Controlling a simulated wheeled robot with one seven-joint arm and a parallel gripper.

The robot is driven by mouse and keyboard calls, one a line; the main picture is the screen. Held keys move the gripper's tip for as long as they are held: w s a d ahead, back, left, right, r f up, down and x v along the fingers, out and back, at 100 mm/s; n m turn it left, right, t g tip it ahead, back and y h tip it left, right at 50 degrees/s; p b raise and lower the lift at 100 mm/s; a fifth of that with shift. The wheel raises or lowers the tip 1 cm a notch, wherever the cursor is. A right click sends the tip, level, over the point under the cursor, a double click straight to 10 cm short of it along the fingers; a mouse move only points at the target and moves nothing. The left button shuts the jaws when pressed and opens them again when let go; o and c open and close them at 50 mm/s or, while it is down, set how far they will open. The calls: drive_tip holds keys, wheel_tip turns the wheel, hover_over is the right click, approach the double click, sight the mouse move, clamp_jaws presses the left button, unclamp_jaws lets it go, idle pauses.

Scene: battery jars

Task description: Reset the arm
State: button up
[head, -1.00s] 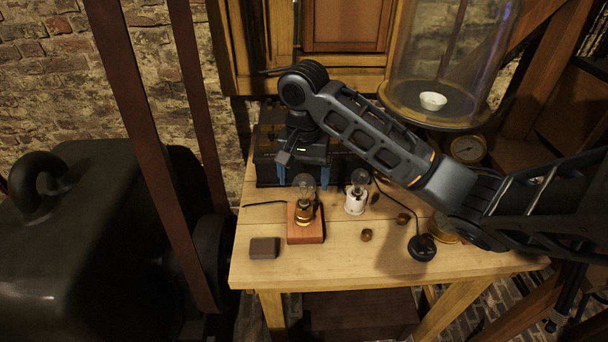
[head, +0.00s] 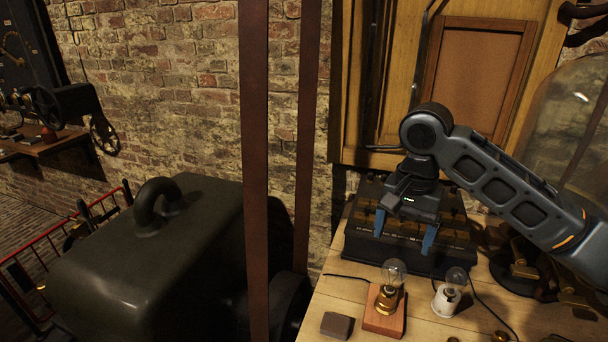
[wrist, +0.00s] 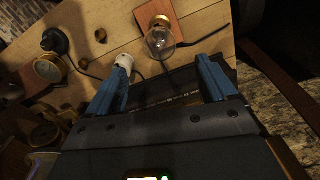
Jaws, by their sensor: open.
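My arm reaches in from the right in the head view, and my gripper (head: 404,236) points down with its blue fingers apart and nothing between them. It hangs over or just in front of a dark box with a row of brass-coloured parts (head: 455,240) at the back of the wooden table. In the wrist view my gripper (wrist: 160,85) also shows open and empty. A bulb on a brass socket and wooden block (head: 384,310) stands in front of it. A bulb in a white holder (head: 447,300) stands to the right. The wrist view shows this white holder (wrist: 124,62) near one finger.
A small dark block (head: 337,325) lies at the table's front left. A large dark machine (head: 150,260) and brown vertical belts (head: 268,150) stand left of the table. A glass bell (head: 565,120) is at the right. A red railing (head: 45,265) is far left.

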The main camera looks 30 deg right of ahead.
drive_tip(key=w+a+n+t+y, duration=0.1)
drive_tip(key=w+a+t+y, duration=0.2)
drive_tip(key=a, duration=0.7)
drive_tip(key=w+a+n+t+y, duration=0.15)
drive_tip(key=a+t, duration=0.35)
drive_tip(key=a, duration=0.6)
drive_tip(key=w+a+t+y, duration=0.3)
drive_tip(key=w+a+t, duration=0.1)
drive_tip(key=a, duration=0.6)
drive_tip(key=s+d+f+t+h+b, duration=0.1)
drive_tip(key=s+f+h, duration=0.25)
drive_tip(key=s, duration=0.65)
drive_tip(key=s+d+f+t+h, duration=0.1)
drive_tip(key=s+f+h, duration=0.25)
drive_tip(key=s, duration=0.65)
drive_tip(key=s+d+r+n, duration=0.1)
drive_tip(key=s+d+n, duration=0.3)
drive_tip(key=s, duration=0.5)
drive_tip(key=s+d+r+n, duration=0.2)
drive_tip(key=s+d+n, duration=0.2)
drive_tip(key=s, duration=0.5)
drive_tip(key=n, duration=0.2)
drive_tip(key=shift+s+r+n+t, duration=0.15)
drive_tip(key=shift+s+n+t, duration=0.2)
drive_tip(key=shift+s+t, duration=0.05)
